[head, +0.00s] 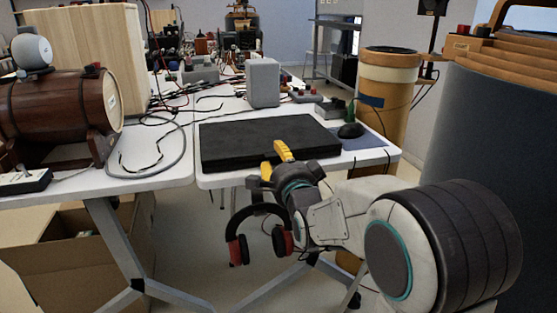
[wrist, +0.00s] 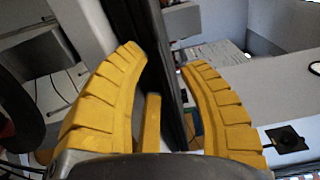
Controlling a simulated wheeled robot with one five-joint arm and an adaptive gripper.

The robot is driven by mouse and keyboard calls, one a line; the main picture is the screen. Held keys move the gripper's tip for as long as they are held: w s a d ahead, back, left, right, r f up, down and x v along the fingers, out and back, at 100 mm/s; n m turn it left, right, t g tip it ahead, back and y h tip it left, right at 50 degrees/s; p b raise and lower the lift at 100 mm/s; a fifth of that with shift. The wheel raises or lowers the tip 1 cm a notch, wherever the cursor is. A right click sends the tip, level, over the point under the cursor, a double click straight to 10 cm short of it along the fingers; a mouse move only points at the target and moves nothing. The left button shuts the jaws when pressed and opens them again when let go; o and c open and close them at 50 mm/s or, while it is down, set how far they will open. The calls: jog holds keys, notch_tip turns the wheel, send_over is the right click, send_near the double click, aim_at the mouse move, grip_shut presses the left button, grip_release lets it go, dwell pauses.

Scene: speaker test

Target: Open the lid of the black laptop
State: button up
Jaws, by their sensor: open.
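The black laptop (head: 260,137) lies closed and flat on the white table in the head view. My gripper (head: 274,161) is at the laptop's front edge, right of its middle. In the wrist view the laptop's dark edge (wrist: 152,45) runs between the two yellow fingers of my gripper (wrist: 158,62). The fingers are apart, one on each side of the edge. Whether either finger touches the laptop I cannot tell. Part of the laptop's front edge is hidden behind my gripper in the head view.
A black mouse (head: 351,130) sits on a blue pad (head: 362,143) right of the laptop. A grey speaker (head: 263,82) stands behind it. Red and black headphones (head: 238,248) hang below the table's front edge (head: 222,182). Cables and a wooden barrel (head: 60,108) are at left.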

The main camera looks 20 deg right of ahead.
jog(key=shift+o, duration=0.3)
grip_shut()
dwell(0.3)
